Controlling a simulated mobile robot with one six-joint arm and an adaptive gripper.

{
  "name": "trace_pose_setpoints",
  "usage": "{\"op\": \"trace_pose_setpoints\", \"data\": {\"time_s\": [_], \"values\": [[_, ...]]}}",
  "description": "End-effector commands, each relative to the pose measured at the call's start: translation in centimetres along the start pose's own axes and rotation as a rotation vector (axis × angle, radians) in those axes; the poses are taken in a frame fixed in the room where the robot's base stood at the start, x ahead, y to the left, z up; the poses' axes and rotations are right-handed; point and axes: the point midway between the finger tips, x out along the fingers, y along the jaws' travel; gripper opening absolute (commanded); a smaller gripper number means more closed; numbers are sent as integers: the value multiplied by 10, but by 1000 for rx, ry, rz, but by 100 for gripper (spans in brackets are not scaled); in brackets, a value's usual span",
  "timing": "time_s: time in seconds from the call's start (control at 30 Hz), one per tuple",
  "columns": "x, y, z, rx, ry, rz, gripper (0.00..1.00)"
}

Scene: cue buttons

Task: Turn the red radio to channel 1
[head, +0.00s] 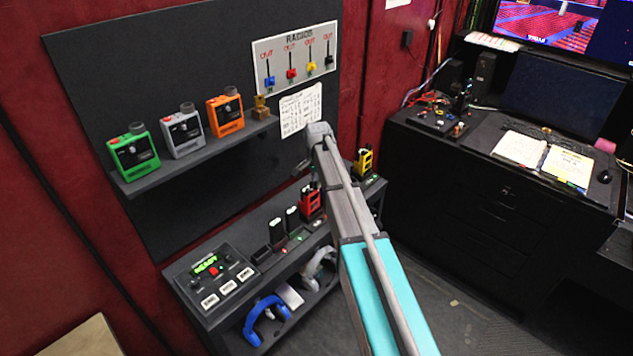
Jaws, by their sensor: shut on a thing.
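The red radio (311,205) stands upright on the lower shelf, left of my arm. My gripper (313,184) points down at its top from under the bent wrist and is small and partly hidden by my arm. It is shut on the top of the red radio, where a knob would be. The knob and any channel marking are too small to read.
A yellow radio (363,161) stands right of my arm. Black chargers (276,229) stand left of the red radio, by a READY panel (212,276). A desk (480,190) stands right.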

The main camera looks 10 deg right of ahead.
Motion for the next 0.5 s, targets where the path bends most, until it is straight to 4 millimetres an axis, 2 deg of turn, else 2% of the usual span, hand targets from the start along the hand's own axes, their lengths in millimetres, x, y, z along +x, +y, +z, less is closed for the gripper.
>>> {"op": "trace_pose_setpoints", "data": {"time_s": [0.43, 0.47, 0.5], "values": [[0, 0, 0, 0, 0, 0, 0], [0, 0, 0, 0, 0, 0, 25], [0, 0, 0, 0, 0, 0, 32]]}}
